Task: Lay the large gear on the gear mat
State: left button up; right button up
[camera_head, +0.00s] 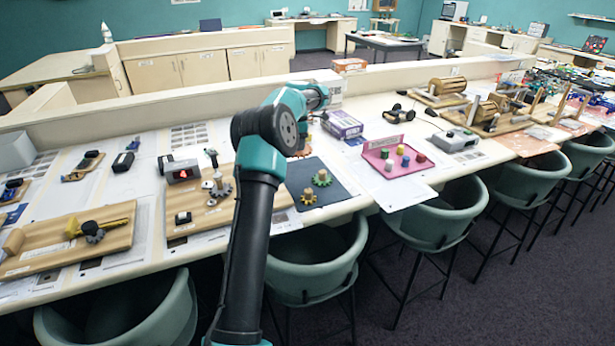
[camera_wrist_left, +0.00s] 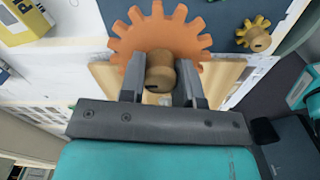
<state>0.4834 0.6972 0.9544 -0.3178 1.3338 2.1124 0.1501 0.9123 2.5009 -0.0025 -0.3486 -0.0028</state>
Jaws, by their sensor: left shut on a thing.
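The large gear (camera_wrist_left: 130,42) is orange with a wooden knob (camera_wrist_left: 160,72) at its middle. In the left wrist view my left gripper (camera_wrist_left: 160,88) is shut on this knob and the gear hangs at its tips. In the head view only part of the orange gear (camera_head: 302,152) shows, behind my left arm, which hides the fingertips. The dark gear mat (camera_head: 334,191) carries a green gear (camera_head: 322,177) and a yellow gear (camera_head: 308,196). The mat (camera_wrist_left: 222,20) lies at the upper right of the left wrist view, beside the held gear. My right gripper is out of view.
A wooden board (camera_head: 202,222) with parts lies left of the mat. A pink tray (camera_head: 376,162) with coloured pegs stands to the right, and a purple box (camera_head: 342,124) behind. A green chair (camera_head: 318,262) stands at the table's front edge.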

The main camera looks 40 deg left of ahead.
pick_arm(q)
send_over(299, 173)
notch_tip(299, 173, down, 6)
jog(key=shift+r, duration=0.1)
dwell(0.3)
jog(key=shift+d+f, duration=0.1)
jog(key=shift+f, duration=1.85)
jog(key=shift+f, duration=0.15)
jog(key=o, duration=0.9)
notch_tip(299, 173, up, 12)
jog(key=shift+r, duration=0.2)
